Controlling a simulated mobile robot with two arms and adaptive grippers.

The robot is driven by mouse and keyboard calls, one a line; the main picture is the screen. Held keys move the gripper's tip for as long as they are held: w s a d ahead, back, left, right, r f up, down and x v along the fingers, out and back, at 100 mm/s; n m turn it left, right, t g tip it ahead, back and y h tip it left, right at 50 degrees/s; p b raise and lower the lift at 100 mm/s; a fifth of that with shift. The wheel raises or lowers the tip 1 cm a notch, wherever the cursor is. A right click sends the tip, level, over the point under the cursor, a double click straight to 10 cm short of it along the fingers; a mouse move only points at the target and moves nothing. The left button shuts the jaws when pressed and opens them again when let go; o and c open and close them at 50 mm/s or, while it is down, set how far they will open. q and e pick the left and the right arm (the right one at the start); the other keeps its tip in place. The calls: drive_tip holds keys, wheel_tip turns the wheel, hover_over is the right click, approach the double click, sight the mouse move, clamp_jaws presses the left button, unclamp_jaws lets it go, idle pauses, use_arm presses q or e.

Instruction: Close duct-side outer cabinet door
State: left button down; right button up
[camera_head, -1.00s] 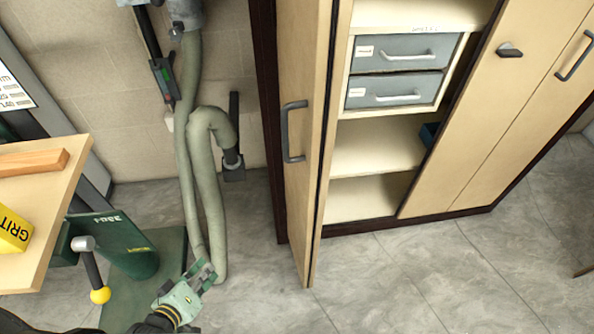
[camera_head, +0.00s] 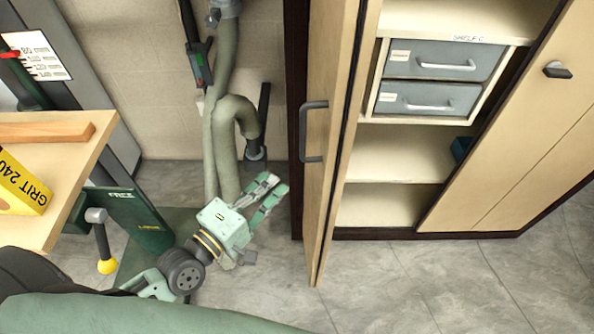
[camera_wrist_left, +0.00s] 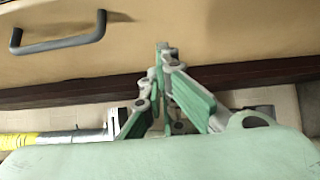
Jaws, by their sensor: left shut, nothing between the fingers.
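The duct-side outer cabinet door (camera_head: 323,170) stands open in the head view, swung out beside the hoses, with its dark bar handle (camera_head: 312,131) on its left-hand face. My left gripper (camera_head: 268,190) is shut and empty, to the left of the door and apart from it in the head view. In the left wrist view the door face (camera_wrist_left: 220,35) fills the top, with its handle (camera_wrist_left: 58,38) at upper left. The shut fingertips (camera_wrist_left: 162,48) overlap the door there; I cannot tell whether they touch it. My right gripper is not in view.
Hoses (camera_head: 222,120) hang on the wall behind my left gripper. A bench (camera_head: 55,215) with a yellow grit box stands at left. Floor before the cabinet is clear.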

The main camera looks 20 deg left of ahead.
use_arm(q)
drive_tip(key=w+d+p, duration=0.1)
drive_tip(key=w+d, duration=0.3)
drive_tip(key=d, duration=0.1)
drive_tip(key=shift+w, duration=0.35)
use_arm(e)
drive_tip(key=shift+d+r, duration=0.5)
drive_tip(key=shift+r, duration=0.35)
use_arm(q)
drive_tip(key=shift+p, duration=0.3)
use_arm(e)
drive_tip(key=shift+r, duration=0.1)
